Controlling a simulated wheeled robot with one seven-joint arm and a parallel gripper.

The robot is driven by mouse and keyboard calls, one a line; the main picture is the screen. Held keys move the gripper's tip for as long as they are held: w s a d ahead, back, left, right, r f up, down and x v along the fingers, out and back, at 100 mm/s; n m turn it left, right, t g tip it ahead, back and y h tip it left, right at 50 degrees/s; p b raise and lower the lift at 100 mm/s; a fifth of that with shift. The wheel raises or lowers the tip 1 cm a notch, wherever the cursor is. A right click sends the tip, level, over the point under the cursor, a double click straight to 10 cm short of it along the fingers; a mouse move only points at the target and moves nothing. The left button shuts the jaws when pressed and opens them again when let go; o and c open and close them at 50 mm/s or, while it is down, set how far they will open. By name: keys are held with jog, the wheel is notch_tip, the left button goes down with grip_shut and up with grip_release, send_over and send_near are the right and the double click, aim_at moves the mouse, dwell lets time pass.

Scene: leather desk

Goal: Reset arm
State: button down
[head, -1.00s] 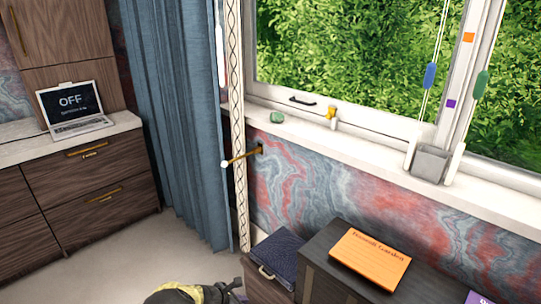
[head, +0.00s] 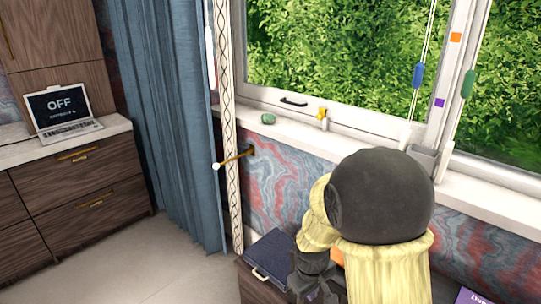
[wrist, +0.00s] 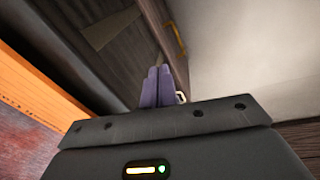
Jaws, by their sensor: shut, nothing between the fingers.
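My gripper (head: 312,294) is at the bottom of the head view, in front of the dark desk unit and partly cut off by the frame edge. My arm, with a black round joint and yellow sleeves, rises right of it and hides much of the desk top. In the wrist view the purple fingers of my gripper (wrist: 155,88) are together with nothing between them.
A dark blue notebook-like item (head: 272,252) lies close left of my gripper. An orange board (head: 338,257) is mostly hidden behind my arm. A purple item (head: 478,297) is at bottom right. A laptop (head: 66,110) stands on the left counter. Floor between is clear.

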jog(key=s+d+r+m+t+y, duration=0.1)
jog(key=s+d+r+m, duration=0.2)
jog(key=s+m, duration=0.15)
jog(key=s+d+r+m, duration=0.2)
jog(key=s+r+m, duration=0.1)
jog(key=s, duration=0.3)
jog(key=w+p+v, duration=0.3)
jog(key=p+v, duration=1)
jog(key=p, duration=0.1)
jog(key=w+r+p+v, duration=0.1)
jog(key=w+p+v, duration=0.1)
jog(key=p+v, duration=1.2)
jog(key=shift+w+r+n, duration=0.35)
jog(key=shift+w, duration=0.3)
